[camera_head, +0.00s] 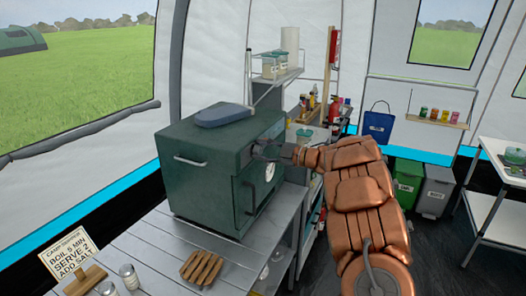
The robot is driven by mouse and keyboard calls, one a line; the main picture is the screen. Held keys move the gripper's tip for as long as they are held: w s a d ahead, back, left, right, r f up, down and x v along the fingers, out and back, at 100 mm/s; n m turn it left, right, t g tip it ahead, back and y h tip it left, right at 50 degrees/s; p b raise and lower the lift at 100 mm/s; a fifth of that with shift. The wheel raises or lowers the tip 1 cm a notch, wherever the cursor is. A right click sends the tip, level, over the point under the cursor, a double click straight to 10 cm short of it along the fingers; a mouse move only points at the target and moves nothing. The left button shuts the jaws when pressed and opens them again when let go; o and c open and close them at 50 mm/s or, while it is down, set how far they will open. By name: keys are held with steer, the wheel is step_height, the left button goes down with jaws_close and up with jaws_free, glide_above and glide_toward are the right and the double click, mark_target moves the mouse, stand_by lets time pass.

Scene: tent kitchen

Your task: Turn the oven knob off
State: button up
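The dark green oven (205,178) stands on the slatted table in the middle left. My copper-coloured arm reaches in from the lower right.
A blue-grey folded item (224,114) lies on the oven. A wooden trivet (202,268), jars (129,276) and a sign (69,254) occupy the slatted table (160,250). Shelves (278,77) stand behind. Green and grey bins (405,181) are beyond my arm.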

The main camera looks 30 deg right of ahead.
steer(key=o, duration=0.3)
steer(key=shift+s, duration=0.1)
steer(key=v, duration=1.1)
steer(key=shift+s+d, duration=0.25)
steer(key=shift+s, duration=0.1)
